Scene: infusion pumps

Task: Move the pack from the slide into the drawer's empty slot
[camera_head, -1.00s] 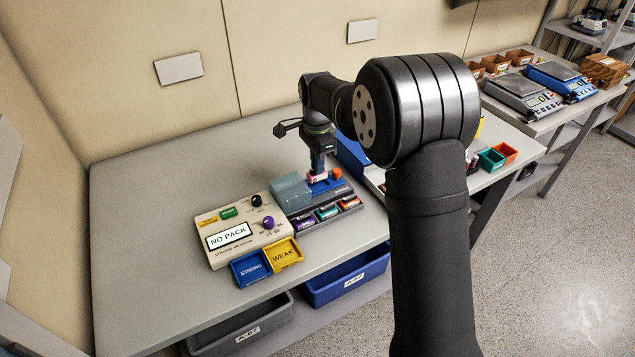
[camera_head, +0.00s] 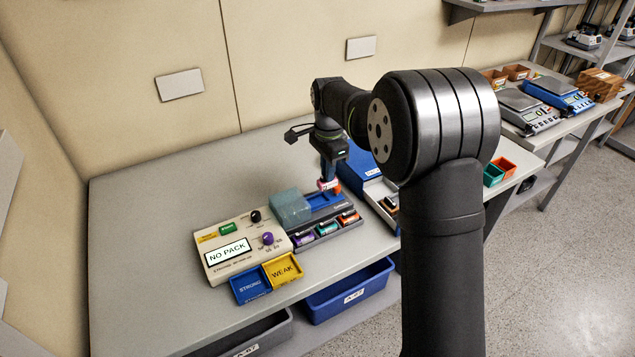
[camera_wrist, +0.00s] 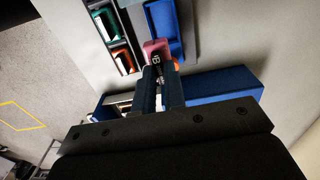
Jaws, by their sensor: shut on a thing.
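My gripper (camera_head: 328,183) is shut on a small pink-and-white pack (camera_head: 325,185), held above the right end of the blue slide (camera_head: 322,201). The pack (camera_wrist: 155,48) also shows between the fingertips in the wrist view, with dark markings on it. The slide (camera_wrist: 162,20) lies beyond it there. A pale drawer (camera_head: 372,190) with packs in it extends in front of a blue case (camera_head: 353,158), right of my gripper. My arm hides part of the drawer, and I cannot make out its empty slot.
A rack of purple, teal and orange packs (camera_head: 327,229) lies in front of the slide, with a translucent cover (camera_head: 290,206) at left. A beige tester (camera_head: 240,245) reads NO PACK. STRONG (camera_head: 250,287) and WEAK (camera_head: 284,270) trays stand before it. An orange knob (camera_head: 338,187) is close to my gripper.

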